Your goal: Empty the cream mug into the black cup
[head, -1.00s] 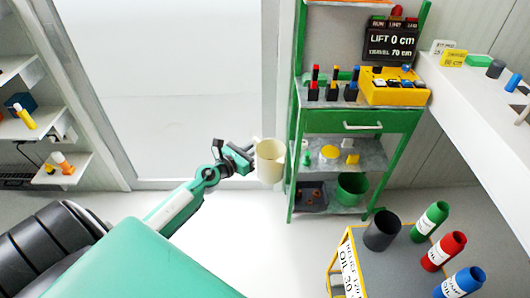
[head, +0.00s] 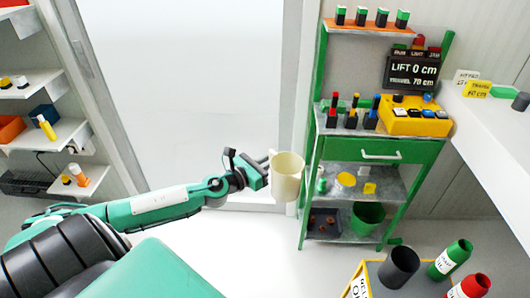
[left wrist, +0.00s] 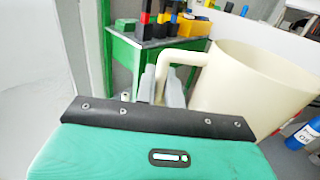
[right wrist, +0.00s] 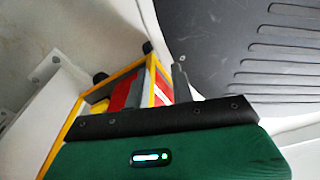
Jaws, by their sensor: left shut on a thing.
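The cream mug (head: 287,178) hangs in the air near the middle of the head view, roughly upright, left of the green shelf unit. My left gripper (head: 262,168) is shut on its handle. In the left wrist view the handle runs between the fingers (left wrist: 160,86) and the mug's body (left wrist: 252,88) fills the right side. The mug's contents are hidden. The black cup (head: 398,267) stands on the yellow-framed cart at lower right, well apart from the mug. My right gripper (right wrist: 166,82) shows only in its own wrist view; its finger gap is unclear.
The green shelf unit (head: 345,148) stands close beside the mug. A white counter (head: 490,125) is at right. Open floor lies below the mug.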

